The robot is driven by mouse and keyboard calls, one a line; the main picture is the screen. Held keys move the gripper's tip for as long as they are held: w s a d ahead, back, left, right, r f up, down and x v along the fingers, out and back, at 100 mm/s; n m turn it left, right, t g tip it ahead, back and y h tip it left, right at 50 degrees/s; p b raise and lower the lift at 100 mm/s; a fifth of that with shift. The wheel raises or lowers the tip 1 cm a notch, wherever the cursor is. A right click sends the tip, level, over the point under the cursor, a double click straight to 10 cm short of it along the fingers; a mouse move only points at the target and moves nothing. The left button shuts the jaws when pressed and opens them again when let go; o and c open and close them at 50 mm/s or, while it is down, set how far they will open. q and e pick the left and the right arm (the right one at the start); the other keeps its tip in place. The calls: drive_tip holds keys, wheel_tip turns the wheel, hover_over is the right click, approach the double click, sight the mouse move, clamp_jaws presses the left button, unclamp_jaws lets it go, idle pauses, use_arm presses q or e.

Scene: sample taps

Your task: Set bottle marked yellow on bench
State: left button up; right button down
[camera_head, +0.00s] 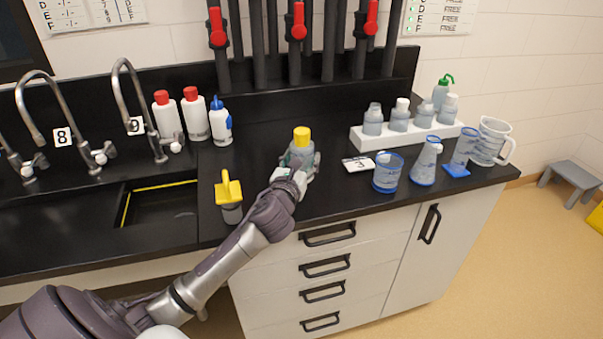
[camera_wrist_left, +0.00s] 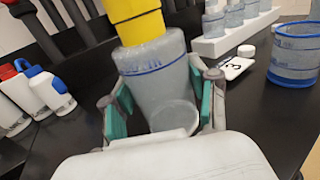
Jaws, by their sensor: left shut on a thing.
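The bottle with the yellow cap (camera_head: 301,148) stands upright at the black bench (camera_head: 262,195), near its front middle. Its body is translucent grey with a blue line. My left gripper (camera_head: 297,173) is shut on it from the front. In the left wrist view the bottle (camera_wrist_left: 155,78) sits between the green-padded fingers of the left gripper (camera_wrist_left: 162,112). The bottle's base is partly hidden, so I cannot tell whether it touches the bench. My right gripper is not in view.
A yellow-handled item (camera_head: 229,195) stands left of the gripper, beside the sink (camera_head: 160,205). A card (camera_head: 358,164), a blue-rimmed beaker (camera_head: 387,172) and other labware are to the right. A white rack (camera_head: 405,134) with several bottles stands behind them. White bottles (camera_head: 195,115) stand at the back left.

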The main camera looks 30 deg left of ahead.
use_arm(q)
drive_tip(key=shift+f+b, duration=0.3)
drive_tip(key=shift+f, duration=1.65)
drive_tip(key=shift+f, duration=0.15)
drive_tip(key=o, duration=1.1)
drive_tip(key=shift+o, duration=0.2)
drive_tip(key=shift+s+d, duration=0.1)
drive_tip(key=shift+s, duration=0.05)
drive_tip(key=v, duration=1.1)
drive_tip(key=shift+s+d+b, duration=0.15)
drive_tip(key=shift+s+b, duration=0.25)
